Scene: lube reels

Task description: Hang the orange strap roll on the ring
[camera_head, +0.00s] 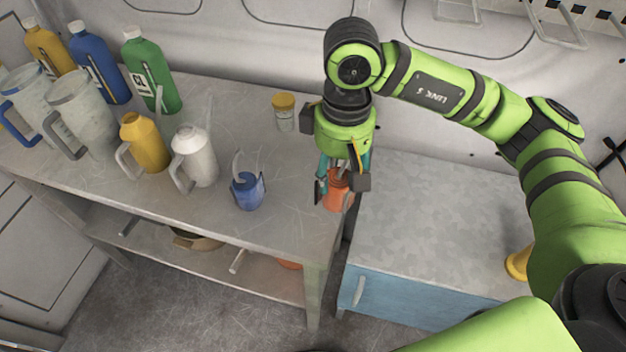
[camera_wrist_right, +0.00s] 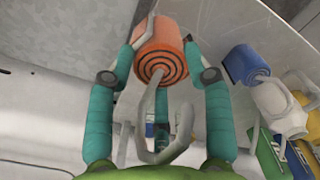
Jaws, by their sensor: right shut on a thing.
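The orange strap roll (camera_head: 337,198) is between the fingers of my right gripper (camera_head: 341,187), by the right end of the grey table (camera_head: 265,140). In the right wrist view the orange roll (camera_wrist_right: 160,62) shows its dark spiral end between the teal fingers. A grey curved hook-shaped piece (camera_wrist_right: 165,152) runs from the roll's middle toward the palm. I cannot tell whether the roll touches the table. No ring can be made out with certainty. A blue roll (camera_head: 248,192) with a similar grey piece stands on the table to the left. My left gripper is out of view.
White and yellow jugs, clear pitchers and several bottles (camera_head: 152,80) fill the table's left side. A yellow-lidded jar (camera_head: 284,108) stands behind. Wall racks (camera_head: 555,22) are at upper right.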

